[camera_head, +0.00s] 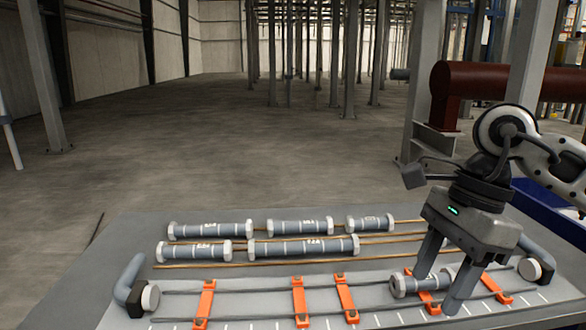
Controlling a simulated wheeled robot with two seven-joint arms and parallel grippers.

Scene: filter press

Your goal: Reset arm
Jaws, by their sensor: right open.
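My right gripper (437,293) comes in from the right and points down over the front rail area of the table. Its two fingers are apart. A short grey cylinder (406,286) with pale end collars lies at the fingers, on or just above the thin rods; the fingers hide part of it, and I cannot tell whether they touch it. My left gripper is not in view.
Several labelled grey cylinders, such as one long one (303,247), lie on copper-coloured rods at the back. Orange clamps (300,301) cross the front rods. Grey bent pipes (130,283) stand at both ends. A dark red pipe (490,82) and posts stand behind right.

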